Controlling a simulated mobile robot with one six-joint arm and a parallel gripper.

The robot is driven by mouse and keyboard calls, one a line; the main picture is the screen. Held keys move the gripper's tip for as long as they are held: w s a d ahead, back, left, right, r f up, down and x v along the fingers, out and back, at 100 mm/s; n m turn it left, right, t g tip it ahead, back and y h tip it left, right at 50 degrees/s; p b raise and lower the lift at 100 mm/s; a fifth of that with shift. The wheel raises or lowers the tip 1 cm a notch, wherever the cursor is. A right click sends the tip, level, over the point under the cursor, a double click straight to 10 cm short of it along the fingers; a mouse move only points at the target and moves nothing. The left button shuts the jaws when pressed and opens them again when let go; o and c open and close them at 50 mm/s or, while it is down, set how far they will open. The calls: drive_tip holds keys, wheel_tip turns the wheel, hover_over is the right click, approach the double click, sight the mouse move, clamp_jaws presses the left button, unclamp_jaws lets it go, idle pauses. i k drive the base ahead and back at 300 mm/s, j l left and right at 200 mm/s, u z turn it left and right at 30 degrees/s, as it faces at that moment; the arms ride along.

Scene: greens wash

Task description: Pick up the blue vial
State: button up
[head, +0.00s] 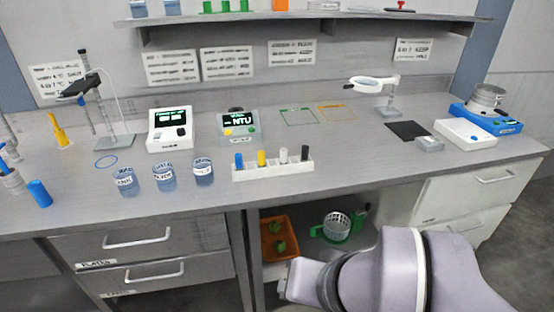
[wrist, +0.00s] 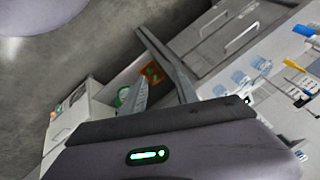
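A small blue-topped vial (head: 239,160) stands upright at the left end of a white rack (head: 272,172) on the counter. Beside it in the rack are a yellow vial (head: 261,158), a white vial (head: 283,156) and a dark vial (head: 304,153). A larger blue cylinder (head: 39,193) stands apart at the far left of the counter. My gripper body (wrist: 165,130) fills the lower wrist view, with nothing seen held. It is in front of and below the counter, away from the rack.
Several labelled blue jars (head: 163,177) stand left of the rack. A turbidity meter (head: 239,125) stands behind it. Below the counter, an open bay holds an orange tray (head: 268,256) and a green-handled basket (head: 337,227).

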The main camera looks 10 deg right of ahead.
sight(238, 157)
drive_tip(key=i+j, duration=0.15)
drive_tip(key=i, duration=0.25)
drive_tip(key=i+j, duration=0.15)
drive_tip(key=i, duration=0.25)
drive_tip(key=i+j, duration=0.15)
drive_tip(key=i, duration=0.25)
